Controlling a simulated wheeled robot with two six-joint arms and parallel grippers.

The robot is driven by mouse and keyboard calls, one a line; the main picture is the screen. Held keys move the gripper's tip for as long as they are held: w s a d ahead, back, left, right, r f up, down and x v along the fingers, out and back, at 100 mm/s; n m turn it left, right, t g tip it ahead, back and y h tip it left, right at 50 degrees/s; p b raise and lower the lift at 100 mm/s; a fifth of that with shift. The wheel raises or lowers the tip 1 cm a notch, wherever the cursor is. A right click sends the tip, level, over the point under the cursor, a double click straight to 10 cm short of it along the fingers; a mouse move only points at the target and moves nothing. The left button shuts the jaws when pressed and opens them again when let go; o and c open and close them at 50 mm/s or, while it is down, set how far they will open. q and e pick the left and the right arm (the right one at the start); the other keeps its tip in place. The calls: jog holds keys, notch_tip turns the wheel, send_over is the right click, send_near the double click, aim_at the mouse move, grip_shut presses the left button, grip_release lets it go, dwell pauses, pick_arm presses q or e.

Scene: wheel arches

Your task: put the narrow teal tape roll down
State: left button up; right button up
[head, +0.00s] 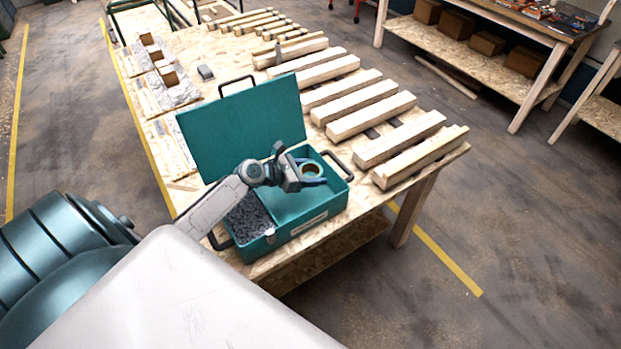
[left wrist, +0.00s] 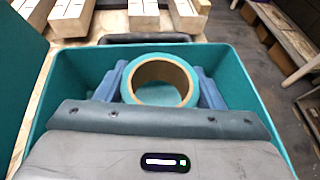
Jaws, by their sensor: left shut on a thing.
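The narrow teal tape roll (left wrist: 124,97) has a teal outside and a tan cardboard core. In the left wrist view it sits between the two blue fingers of my left gripper (left wrist: 160,85), which is shut on it. In the head view the left gripper (head: 310,172) holds the roll (head: 312,169) over the right compartment of an open teal toolbox (head: 290,236). I cannot tell whether the roll touches the compartment floor. My right gripper is not in view.
The toolbox stands at the table's near edge with its lid (head: 243,125) up and grey bits (head: 250,219) in its left compartment. Wooden beams (head: 370,116) lie behind it on the table (head: 205,85). A workbench (head: 500,45) stands at the back right.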

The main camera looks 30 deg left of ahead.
pick_arm(q)
jog(key=f, duration=0.3)
jog(key=shift+w+a, duration=0.15)
jog(key=shift+w, duration=0.05)
jog(key=shift+f, duration=0.9)
jog(key=shift+f+b, duration=0.25)
jog(key=shift+b, duration=0.1)
jog(key=shift+s, duration=0.1)
jog(key=o, duration=0.9)
jog(key=shift+o, duration=0.4)
jog(key=shift+f, duration=0.1)
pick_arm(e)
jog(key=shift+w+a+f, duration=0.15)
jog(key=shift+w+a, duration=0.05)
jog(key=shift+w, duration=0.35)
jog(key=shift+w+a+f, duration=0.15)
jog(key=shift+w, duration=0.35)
